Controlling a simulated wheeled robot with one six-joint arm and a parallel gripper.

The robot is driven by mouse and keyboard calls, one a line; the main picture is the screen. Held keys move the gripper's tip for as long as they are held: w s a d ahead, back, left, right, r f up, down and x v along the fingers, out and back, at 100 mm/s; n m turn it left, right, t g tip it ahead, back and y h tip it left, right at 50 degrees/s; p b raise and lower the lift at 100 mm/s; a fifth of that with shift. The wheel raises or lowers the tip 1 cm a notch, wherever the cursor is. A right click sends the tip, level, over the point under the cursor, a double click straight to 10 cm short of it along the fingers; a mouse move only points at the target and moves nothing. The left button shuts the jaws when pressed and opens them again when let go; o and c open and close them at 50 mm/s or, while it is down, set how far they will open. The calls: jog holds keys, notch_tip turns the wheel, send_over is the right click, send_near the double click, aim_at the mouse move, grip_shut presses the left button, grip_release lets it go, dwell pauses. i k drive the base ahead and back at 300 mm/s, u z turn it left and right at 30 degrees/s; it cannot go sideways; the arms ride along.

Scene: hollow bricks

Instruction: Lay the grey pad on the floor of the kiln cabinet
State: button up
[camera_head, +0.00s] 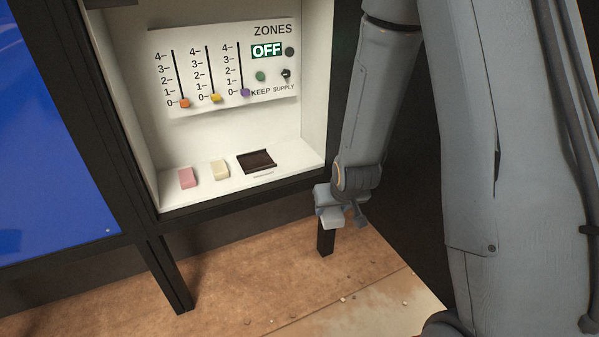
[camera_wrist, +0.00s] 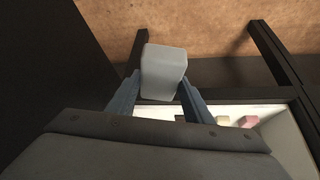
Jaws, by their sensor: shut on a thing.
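The grey pad (camera_wrist: 163,70) is held between the two fingers of my gripper (camera_wrist: 158,90) in the wrist view. In the head view my gripper (camera_head: 343,207) is shut on the pad (camera_head: 329,216) outside the kiln cabinet, in front of its lower right corner. The kiln cabinet (camera_head: 312,128) is open-fronted with white inner walls. On its white floor (camera_head: 205,196) stand a pink pad (camera_head: 187,178) and a cream pad (camera_head: 220,170), with a dark brown rectangular inset (camera_head: 257,161) to their right.
A panel marked ZONES (camera_head: 222,66) on the back wall has three sliders, at orange, yellow and purple knobs, and a display reading OFF (camera_head: 267,50). A blue panel (camera_head: 50,130) is at left. Black frame legs (camera_head: 168,275) stand on the brown ground.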

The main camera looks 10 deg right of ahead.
aim_at(297, 153)
jog(key=k, duration=0.6)
jog(key=u, duration=1.1)
jog(key=i, duration=0.9)
jog(key=z, duration=1.7)
jog(key=i, duration=0.95)
